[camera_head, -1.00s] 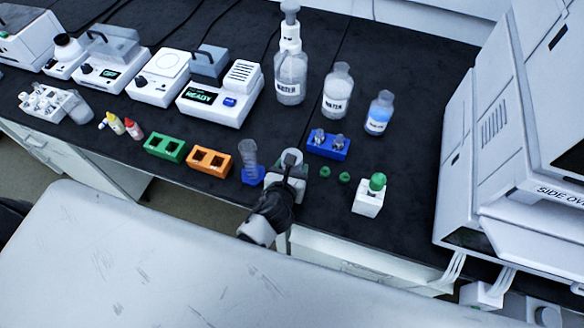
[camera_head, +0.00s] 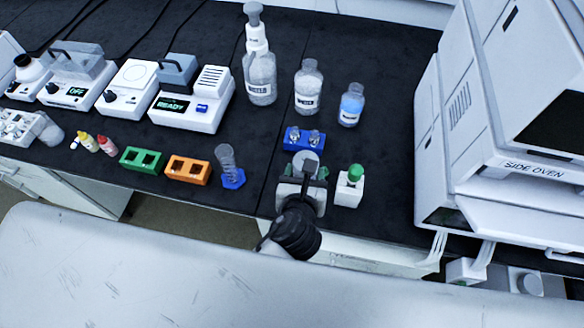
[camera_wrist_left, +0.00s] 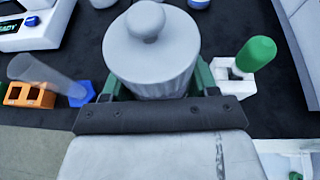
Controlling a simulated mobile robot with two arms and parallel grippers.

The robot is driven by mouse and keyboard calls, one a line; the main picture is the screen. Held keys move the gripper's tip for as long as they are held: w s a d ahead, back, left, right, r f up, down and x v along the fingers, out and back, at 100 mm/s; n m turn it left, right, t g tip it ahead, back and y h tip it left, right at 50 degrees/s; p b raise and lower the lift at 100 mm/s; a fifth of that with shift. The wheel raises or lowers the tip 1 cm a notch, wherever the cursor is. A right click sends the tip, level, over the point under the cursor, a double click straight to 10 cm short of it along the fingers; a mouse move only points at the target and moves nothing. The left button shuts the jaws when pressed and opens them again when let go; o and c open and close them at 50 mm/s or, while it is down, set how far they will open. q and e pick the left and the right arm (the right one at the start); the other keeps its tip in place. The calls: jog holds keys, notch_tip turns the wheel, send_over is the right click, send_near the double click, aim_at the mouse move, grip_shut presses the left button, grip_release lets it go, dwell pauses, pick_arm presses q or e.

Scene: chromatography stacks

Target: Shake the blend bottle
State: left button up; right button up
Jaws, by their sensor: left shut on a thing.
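My left gripper (camera_head: 303,183) is shut on a pale grey bottle with a round knob stopper, taken to be the blend bottle (camera_head: 306,161). It is above the front edge of the bench, just left of the white block with a green cap. In the left wrist view the bottle (camera_wrist_left: 150,50) fills the space between the green-edged fingers (camera_wrist_left: 150,98), its knob towards the camera. Its lower part and contents are hidden. My right gripper is not in view.
A white block (camera_head: 348,192) holding a green-capped vial is close right. A blue rack (camera_head: 304,139) is just behind, and a cylinder on a blue base (camera_head: 229,170) is left. Bottles (camera_head: 307,88) stand further back. The side oven (camera_head: 520,160) is at the right.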

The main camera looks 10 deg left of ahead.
pick_arm(q)
jog(key=r+p, duration=0.2)
jog(key=p, duration=0.1)
jog(key=r+p, duration=0.3)
jog(key=shift+s+d+r, duration=0.1)
jog(key=shift+d+r, duration=0.1)
jog(key=shift+r, duration=0.15)
notch_tip(320, 180, up, 7)
jog(key=shift+r, duration=0.1)
jog(key=shift+s+f, duration=0.1)
jog(key=shift+f, duration=3.7)
